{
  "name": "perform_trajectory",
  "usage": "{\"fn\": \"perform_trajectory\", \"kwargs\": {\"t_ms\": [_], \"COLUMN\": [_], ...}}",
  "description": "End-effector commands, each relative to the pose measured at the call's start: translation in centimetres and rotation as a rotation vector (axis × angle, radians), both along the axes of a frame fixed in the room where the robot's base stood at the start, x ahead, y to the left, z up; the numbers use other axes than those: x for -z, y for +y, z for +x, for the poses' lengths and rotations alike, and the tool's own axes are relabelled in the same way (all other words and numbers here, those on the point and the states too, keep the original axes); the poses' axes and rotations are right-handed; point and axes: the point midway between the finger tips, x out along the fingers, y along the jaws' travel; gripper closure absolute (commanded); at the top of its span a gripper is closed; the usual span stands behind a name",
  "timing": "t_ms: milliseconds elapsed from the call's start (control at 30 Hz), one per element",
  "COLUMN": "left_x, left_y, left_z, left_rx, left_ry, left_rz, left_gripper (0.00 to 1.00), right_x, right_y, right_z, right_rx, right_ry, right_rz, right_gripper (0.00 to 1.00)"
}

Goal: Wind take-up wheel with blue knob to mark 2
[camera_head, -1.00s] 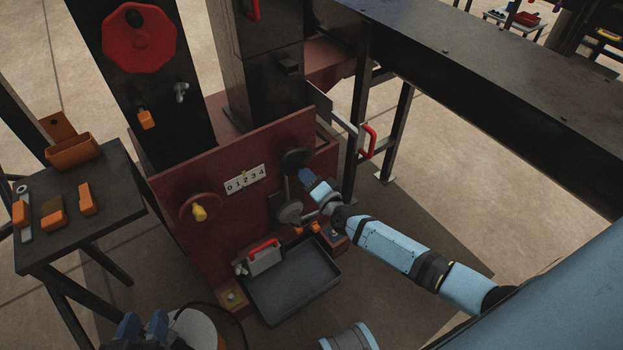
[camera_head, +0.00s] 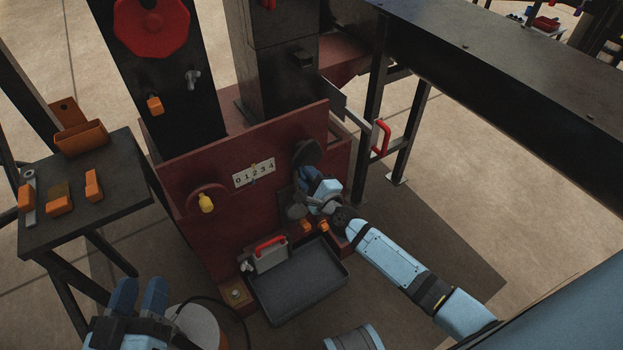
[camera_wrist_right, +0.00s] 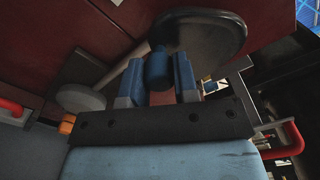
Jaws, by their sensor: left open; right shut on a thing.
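The take-up wheel (camera_head: 306,152) is a dark disc on the right part of the red press front. In the right wrist view the wheel (camera_wrist_right: 222,32) is close above my fingers, with its blue knob (camera_wrist_right: 157,62) between them. My right gripper (camera_head: 309,180) reaches this spot from the lower right; in the wrist view my right gripper (camera_wrist_right: 158,80) is shut on the blue knob. In the head view the fingers hide the knob. The white scale (camera_head: 254,173) reads 0 to 4; its pointer is too small to read surely. My left gripper (camera_head: 138,296) is open and empty at the bottom left.
A red wheel with a yellow knob (camera_head: 206,203) sits left of the scale. A dark tray (camera_head: 297,285) and a grey block with a red handle (camera_head: 270,254) are below. Orange parts lie on a side table (camera_head: 120,165). A black beam (camera_head: 500,75) crosses the upper right.

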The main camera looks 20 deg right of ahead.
Motion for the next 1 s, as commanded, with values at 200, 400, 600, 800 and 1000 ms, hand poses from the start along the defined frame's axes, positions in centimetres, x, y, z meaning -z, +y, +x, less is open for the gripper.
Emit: {"fn": "perform_trajectory", "kwargs": {"t_ms": [200,400,600,800,1000], "left_x": [-0.5,-0.8,-1.0,-1.0,-1.0], "left_y": [-0.3,-0.5,-0.5,-0.5,-0.5], "left_z": [0.1,0.1,0.1,0.1,0.1], "left_rx": [0.012,0.015,0.013,0.011,0.010], "left_ry": [-0.031,-0.040,-0.046,-0.048,-0.048], "left_rz": [-0.013,-0.023,-0.031,-0.036,-0.036], "left_gripper": [0.57,0.57,0.57,0.57,0.57], "right_x": [-0.4,-0.8,-1.0,-1.0,-1.0], "right_y": [0.5,0.7,0.8,0.8,0.8], "right_z": [-0.1,-0.1,-0.1,-0.1,-0.1], "right_rx": [0.000,0.000,0.001,0.001,0.001], "right_ry": [0.023,0.038,0.047,0.050,0.050], "right_rz": [0.166,0.272,0.332,0.352,0.353], "right_gripper": [0.96,0.96,0.96,0.96,0.96]}}
